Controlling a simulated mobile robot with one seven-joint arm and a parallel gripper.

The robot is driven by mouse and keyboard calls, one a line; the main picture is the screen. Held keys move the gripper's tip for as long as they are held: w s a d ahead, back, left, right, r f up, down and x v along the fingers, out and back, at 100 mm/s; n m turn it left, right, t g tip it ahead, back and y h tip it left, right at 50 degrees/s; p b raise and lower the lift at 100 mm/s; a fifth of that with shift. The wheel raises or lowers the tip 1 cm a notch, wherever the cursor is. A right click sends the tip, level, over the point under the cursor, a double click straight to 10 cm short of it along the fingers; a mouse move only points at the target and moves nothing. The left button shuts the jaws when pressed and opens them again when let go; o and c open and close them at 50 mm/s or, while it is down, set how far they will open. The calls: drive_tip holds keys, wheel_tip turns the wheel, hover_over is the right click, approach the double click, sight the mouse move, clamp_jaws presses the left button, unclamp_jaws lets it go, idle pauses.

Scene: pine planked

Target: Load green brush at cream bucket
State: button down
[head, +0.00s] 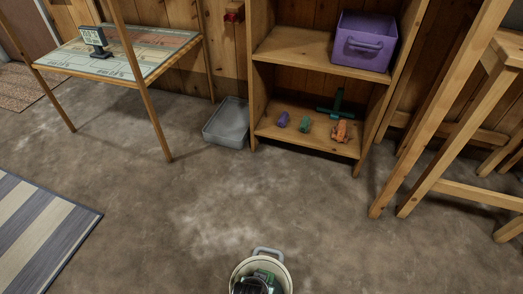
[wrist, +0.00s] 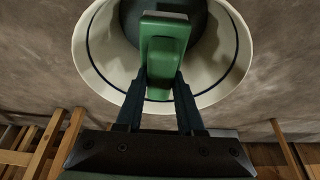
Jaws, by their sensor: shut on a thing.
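The cream bucket (head: 288,271) stands on the floor at the bottom of the head view, with a grey handle at its far side. In the wrist view its cream wall (wrist: 92,58) with a dark ring surrounds a grey inside. My gripper (wrist: 162,82) is shut on the green brush (wrist: 164,45), with a finger on each side of it. The brush is over the bucket's opening; I cannot tell how deep its lower end reaches. In the head view my gripper (head: 258,284) shows dark within the bucket's outline, with a bit of green beside it.
A wooden shelf (head: 315,71) at the back holds a purple bin (head: 362,47) and several small items. A grey tub (head: 229,122) stands left of it. A table (head: 125,57) is at the left, a striped rug (head: 40,232) in front. The floor between is clear.

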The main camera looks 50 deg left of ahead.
drive_tip(key=shift+f+b, duration=3.4)
drive_tip(key=shift+f, duration=0.35)
drive_tip(key=shift+f, duration=0.55)
wheel_tip(320, 180, up, 7)
drive_tip(key=p, duration=0.7)
drive_tip(key=shift+r, duration=0.1)
